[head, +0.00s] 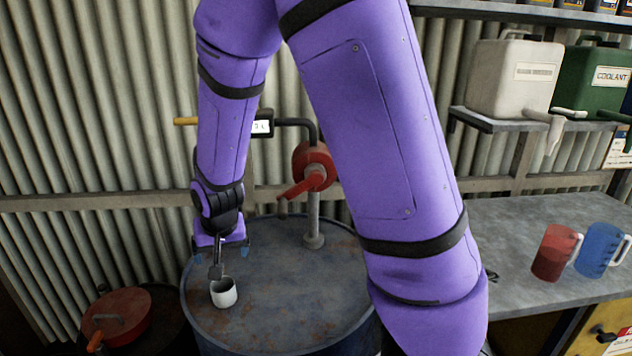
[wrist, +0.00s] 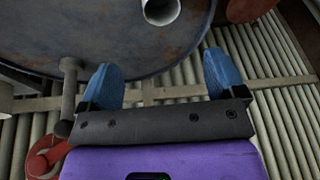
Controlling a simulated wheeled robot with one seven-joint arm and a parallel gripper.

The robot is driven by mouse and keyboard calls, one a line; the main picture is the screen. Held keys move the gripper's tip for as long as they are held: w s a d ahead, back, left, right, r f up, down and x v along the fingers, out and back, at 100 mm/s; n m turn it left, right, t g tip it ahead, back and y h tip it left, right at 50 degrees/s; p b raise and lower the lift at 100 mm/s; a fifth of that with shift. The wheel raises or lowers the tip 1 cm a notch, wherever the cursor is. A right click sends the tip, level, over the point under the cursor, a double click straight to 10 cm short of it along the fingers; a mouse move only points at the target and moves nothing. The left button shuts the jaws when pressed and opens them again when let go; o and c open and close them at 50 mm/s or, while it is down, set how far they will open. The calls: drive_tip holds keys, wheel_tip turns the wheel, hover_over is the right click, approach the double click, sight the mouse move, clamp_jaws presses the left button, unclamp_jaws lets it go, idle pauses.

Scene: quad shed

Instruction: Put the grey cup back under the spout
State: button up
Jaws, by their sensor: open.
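The grey cup (head: 223,293) stands upright on the rusty blue-grey drum top (head: 290,290), near its left side. It also shows at the top edge of the wrist view (wrist: 160,11), partly cut off. My gripper (head: 221,255) is above the drum, behind the cup in the head view. Its blue fingers (wrist: 160,62) are spread wide with nothing between them, and the cup is beyond their tips. A red pump (head: 313,165) with a dark bent pipe (head: 298,123) and a small meter (head: 262,124) rises from the drum's back. My arm hides the area left of the meter; I cannot make out the spout's outlet.
A bench (head: 540,240) at the right holds a red jug (head: 553,252) and a blue jug (head: 600,250). White (head: 512,80) and green (head: 592,85) canisters stand on a shelf above. The drum's front right is bare.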

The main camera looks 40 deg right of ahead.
drive_tip(key=s+d+r+n+y, duration=0.1)
drive_tip(key=s+d+r, duration=0.1)
drive_tip(key=s+r, duration=0.45)
drive_tip(key=s+d+r+n+y, duration=0.1)
drive_tip(key=s+d+r, duration=0.15)
drive_tip(key=r, duration=0.65)
drive_tip(key=s+d+r+n, duration=0.1)
drive_tip(key=s+r, duration=0.3)
drive_tip(key=s, duration=0.3)
drive_tip(key=s+d+r+n+t+h, duration=0.1)
drive_tip(key=s+r, duration=0.3)
drive_tip(key=s, duration=0.4)
drive_tip(key=shift+d+h, duration=0.3)
drive_tip(key=shift+d, duration=0.1)
